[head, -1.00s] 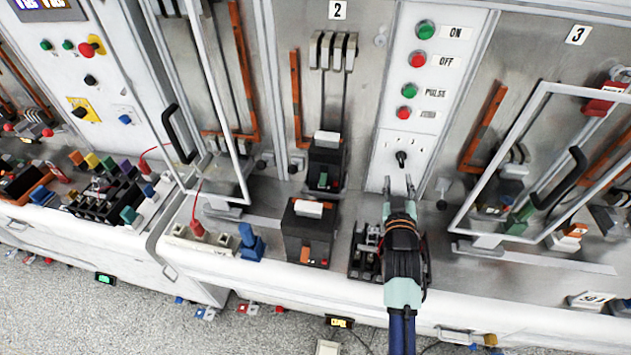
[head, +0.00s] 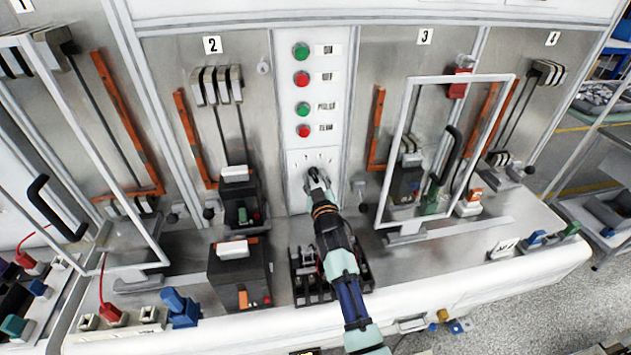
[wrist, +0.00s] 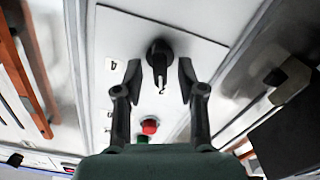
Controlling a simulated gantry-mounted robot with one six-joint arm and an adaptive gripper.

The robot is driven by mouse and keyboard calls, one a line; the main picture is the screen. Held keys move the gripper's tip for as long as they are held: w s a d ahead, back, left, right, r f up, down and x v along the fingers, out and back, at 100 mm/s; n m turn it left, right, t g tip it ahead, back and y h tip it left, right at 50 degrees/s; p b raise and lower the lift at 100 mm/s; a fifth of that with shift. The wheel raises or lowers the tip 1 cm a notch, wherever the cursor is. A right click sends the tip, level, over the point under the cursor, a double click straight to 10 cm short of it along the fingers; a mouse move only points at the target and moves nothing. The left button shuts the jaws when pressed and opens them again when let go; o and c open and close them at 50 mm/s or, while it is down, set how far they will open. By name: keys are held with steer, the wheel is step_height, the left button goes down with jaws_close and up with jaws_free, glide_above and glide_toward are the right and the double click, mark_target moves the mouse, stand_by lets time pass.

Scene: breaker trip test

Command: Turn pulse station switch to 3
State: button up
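The pulse station switch (wrist: 160,54) is a black rotary knob on a white panel (head: 294,185). In the wrist view it sits between the two fingertips of my gripper (wrist: 159,68), with a visible gap on each side. My gripper is open. In the head view my gripper (head: 317,180) is in front of the switch and hides most of it. The knob's narrow end points down in the wrist view, close to a small dark numeral that I cannot read surely. Another mark (wrist: 113,65) lies to its left.
Green and red buttons (head: 303,108) run up the panel above the switch. A black breaker (head: 240,275) stands left of my arm, and a black rack (head: 300,285) lies under it. A white-framed door (head: 403,150) stands open at the right.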

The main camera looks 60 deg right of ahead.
jaws_close()
steer(key=shift+f+b, duration=0.1)
steer(key=shift+b, duration=0.2)
steer(key=m+b, duration=0.2)
steer(key=shift+f+m, duration=0.15)
steer(key=shift+m, duration=0.25)
steer(key=m+b, duration=0.3)
steer(key=m, duration=0.1)
steer(key=shift+d+m, duration=0.1)
steer(key=shift+m, duration=0.3)
steer(key=shift+s, duration=0.1)
jaws_free()
steer(key=shift+r, duration=0.2)
